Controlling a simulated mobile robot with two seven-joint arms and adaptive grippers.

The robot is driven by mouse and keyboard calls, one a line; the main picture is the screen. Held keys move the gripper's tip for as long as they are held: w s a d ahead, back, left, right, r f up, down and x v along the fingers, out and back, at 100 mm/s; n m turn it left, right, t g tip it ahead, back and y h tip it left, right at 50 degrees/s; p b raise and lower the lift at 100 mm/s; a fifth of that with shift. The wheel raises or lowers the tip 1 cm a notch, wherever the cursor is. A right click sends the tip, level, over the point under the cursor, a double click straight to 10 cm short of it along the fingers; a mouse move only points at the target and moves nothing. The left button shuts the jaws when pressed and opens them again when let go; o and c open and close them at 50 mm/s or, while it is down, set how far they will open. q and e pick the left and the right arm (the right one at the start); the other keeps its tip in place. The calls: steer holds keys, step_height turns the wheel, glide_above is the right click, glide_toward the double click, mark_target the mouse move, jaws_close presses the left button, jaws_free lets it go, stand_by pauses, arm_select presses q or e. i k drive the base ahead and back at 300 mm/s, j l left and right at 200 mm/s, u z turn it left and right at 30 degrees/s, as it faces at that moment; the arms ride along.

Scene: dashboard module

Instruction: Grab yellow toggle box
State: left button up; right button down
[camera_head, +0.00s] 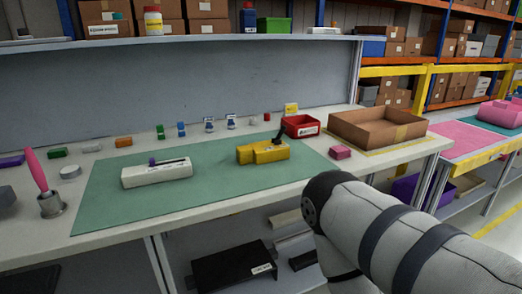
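The yellow toggle box (263,152) sits on the right part of the green mat (113,203) on the workbench. A dark lever sticks up at its right end. A white box (156,173) with a purple knob and a dark slot lies on the mat to its left. My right arm comes in from the lower right, in front of the bench, and its gripper is out of the picture. My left gripper is not in the picture either. Nothing touches the yellow box.
A red bin (301,126) stands just behind the yellow box. An open cardboard box (377,127) and a pink block (340,152) are to its right. A cup with a pink-handled tool (51,204) stands at the left. Several small parts line the back.

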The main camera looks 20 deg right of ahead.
mark_target(263, 152)
steer(key=i+j+z, duration=0.1)
steer(key=z, duration=0.25)
steer(key=j+z, duration=0.35)
steer(key=i+j+z, duration=0.1)
steer(key=z, duration=0.25)
steer(key=j, duration=0.1)
